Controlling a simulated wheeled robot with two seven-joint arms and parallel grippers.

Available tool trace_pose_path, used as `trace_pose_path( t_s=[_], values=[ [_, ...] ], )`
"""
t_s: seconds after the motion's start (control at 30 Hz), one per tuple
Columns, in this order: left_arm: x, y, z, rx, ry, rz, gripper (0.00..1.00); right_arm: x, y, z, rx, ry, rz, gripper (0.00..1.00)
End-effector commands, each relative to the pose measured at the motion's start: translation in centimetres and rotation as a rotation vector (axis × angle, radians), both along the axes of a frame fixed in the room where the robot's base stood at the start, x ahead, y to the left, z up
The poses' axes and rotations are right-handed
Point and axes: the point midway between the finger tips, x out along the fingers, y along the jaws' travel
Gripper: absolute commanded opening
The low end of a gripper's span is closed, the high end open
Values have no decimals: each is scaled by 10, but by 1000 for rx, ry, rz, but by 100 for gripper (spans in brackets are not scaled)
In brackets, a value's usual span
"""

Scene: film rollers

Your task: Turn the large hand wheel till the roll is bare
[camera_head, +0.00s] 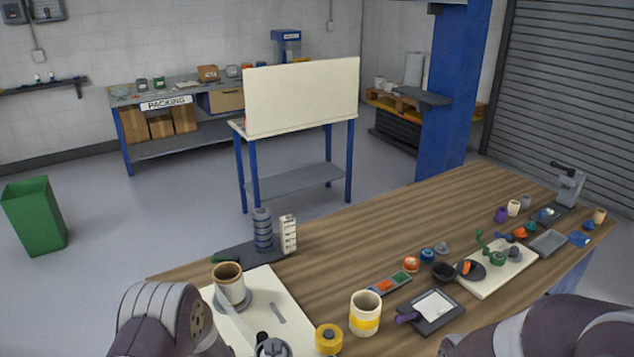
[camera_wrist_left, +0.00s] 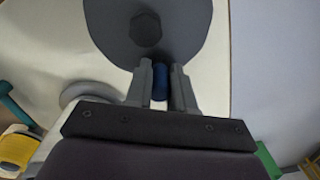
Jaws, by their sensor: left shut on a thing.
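In the left wrist view, a large dark grey wheel (camera_wrist_left: 180,35) with a dark hub stands out from a cream board (camera_wrist_left: 60,50). My left gripper (camera_wrist_left: 160,70) is shut on the wheel's blue handle (camera_wrist_left: 160,84), which shows between its fingers. In the head view the cream board (camera_head: 292,325) lies at the lower left. On it a white cylinder with a brown rim (camera_head: 230,288) stands upright on a grey disc. I cannot tell how much film is on any roll. My left forearm hides part of the board. My right gripper is out of view.
Right of the board stand a yellow spool (camera_head: 329,339) and a white cup with a yellow band (camera_head: 365,315). A dark tray (camera_head: 450,318) and small parts crowd the bench's right side. The bench's back middle (camera_head: 390,225) is clear.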

Motion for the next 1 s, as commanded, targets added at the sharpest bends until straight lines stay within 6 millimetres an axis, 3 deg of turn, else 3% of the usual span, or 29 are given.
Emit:
trace_pose_path(
  t_s=[0.43,0.7,1.0],
  values=[
    [-7,9,1,0,5,1,8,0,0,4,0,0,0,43],
    [-24,21,1,0,9,2,8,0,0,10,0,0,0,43],
    [-25,21,0,0,7,0,8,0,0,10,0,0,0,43]
  ],
)
